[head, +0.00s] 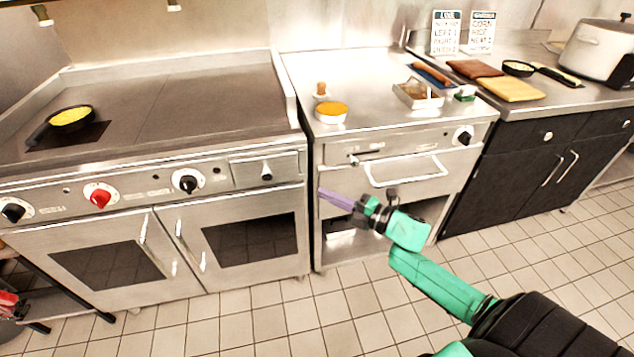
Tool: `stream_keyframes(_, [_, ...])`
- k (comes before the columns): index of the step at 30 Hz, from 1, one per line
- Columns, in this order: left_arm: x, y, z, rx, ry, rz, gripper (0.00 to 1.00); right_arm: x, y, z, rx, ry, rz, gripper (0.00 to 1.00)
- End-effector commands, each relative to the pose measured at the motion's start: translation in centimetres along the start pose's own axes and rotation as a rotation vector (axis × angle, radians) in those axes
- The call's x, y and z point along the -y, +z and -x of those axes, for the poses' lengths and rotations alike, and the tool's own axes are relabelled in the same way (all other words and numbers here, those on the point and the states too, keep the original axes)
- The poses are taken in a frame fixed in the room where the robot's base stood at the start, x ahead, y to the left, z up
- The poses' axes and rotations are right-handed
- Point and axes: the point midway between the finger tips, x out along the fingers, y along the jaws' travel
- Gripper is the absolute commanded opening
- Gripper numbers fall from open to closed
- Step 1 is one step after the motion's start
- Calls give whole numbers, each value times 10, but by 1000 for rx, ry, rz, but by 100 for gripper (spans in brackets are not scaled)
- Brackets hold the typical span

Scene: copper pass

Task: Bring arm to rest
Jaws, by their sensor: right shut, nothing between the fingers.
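My right arm (440,285), green and black, comes in from the lower right. It reaches up and left in front of the middle steel counter unit (385,140). My right gripper (324,194) has purple fingers, shut with nothing between them. It points left, below the counter top, in front of the unit's left side near the range's oven door (245,240). I cannot tell whether it touches anything. My left gripper is not in view.
A griddle range (180,90) with a pan of yellow food (72,117) stands left. The counter holds an orange-filled bowl (331,112) and a metal tray (417,94). Cutting boards (510,88) and a large pot (603,50) stand right. Tiled floor (570,240) is open at right.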

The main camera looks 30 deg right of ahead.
Motion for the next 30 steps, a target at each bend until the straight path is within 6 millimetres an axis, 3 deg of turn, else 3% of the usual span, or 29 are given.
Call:
stream_keyframes(5, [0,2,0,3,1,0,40,1,0,1,2,-1,-3,0])
stream_keyframes(8, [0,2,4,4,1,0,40,19,11,6,57,-35,-69,0])
stream_keyframes(11, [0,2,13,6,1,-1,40,73,33,27,208,-129,-253,0])
stream_keyframes(14, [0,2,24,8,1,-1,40,156,43,66,418,-261,-512,0])
stream_keyframes(16, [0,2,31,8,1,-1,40,214,34,100,565,-355,-687,0])
stream_keyframes(18, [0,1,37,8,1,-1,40,267,13,136,704,-448,-850,0])
stream_keyframes(20, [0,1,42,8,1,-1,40,307,-14,168,822,-529,-980,0])
stream_keyframes(21, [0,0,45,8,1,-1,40,331,-35,190,900,-583,-1061,0])
stream_keyframes(24, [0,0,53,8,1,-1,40,378,-98,244,1087,-720,-1242,0])
stream_keyframes(27, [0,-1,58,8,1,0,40,404,-158,289,1247,-842,-1370,0])
stream_keyframes(30, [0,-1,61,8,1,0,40,416,-199,317,1350,-919,-1441,0])
